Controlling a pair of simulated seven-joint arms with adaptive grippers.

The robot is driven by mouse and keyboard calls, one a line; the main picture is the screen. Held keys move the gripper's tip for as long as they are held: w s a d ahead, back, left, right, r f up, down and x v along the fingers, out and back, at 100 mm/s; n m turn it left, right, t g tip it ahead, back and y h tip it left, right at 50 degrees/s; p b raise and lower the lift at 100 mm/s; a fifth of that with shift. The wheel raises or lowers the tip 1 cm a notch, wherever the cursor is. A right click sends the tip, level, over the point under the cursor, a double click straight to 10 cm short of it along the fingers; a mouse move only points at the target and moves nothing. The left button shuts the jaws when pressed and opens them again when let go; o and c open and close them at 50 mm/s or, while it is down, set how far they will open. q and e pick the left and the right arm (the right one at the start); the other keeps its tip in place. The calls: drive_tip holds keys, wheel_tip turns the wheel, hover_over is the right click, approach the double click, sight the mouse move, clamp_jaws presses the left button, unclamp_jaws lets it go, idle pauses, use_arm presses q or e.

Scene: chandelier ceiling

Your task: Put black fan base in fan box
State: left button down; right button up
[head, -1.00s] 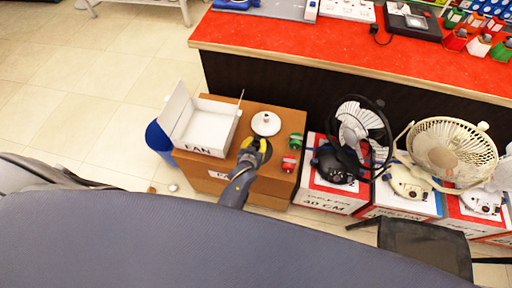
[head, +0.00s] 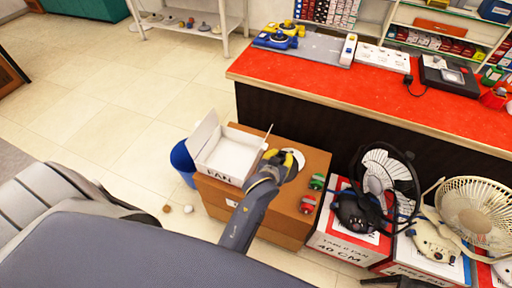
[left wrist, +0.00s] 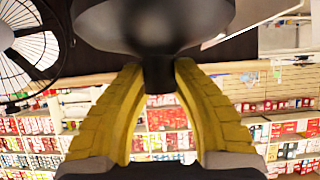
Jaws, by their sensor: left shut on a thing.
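The open white fan box (head: 221,176), marked "FAN", stands with its flaps up on the left of a brown cardboard box (head: 309,161). My left gripper (head: 279,158), with yellow fingers, is just right of the fan box, over the brown box. In the left wrist view, the left gripper (left wrist: 158,90) is shut on the narrow neck of the black fan base (left wrist: 150,22), whose wide round part fills the top. In the head view, the gripper mostly hides the base. My right gripper is not in view.
A white round base (head: 298,155) lies behind the gripper, partly covered. Green (head: 317,181) and red (head: 307,204) small items sit at the brown box's right. A blue bin (head: 182,160) stands left. Fans on boxes (head: 352,222) and a red counter (head: 365,90) stand to the right and behind.

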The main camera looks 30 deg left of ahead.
use_arm(q)
drive_tip(key=a+r, duration=0.3)
drive_tip(key=r, duration=0.6)
drive_tip(key=a+r, duration=0.2)
drive_tip(key=r, duration=0.8)
drive_tip(key=w+a+f, duration=0.3)
drive_tip(key=a+f, duration=0.6)
drive_tip(key=a, duration=0.4)
drive_tip(key=w+a+f, duration=0.2)
drive_tip(key=a+f, duration=0.8)
drive_tip(key=a, duration=0.2)
wheel_tip(320, 180, down, 19)
drive_tip(key=shift+f, duration=0.1)
drive_tip(key=c, duration=1.1)
unclamp_jaws()
drive_tip(key=v, duration=1.2)
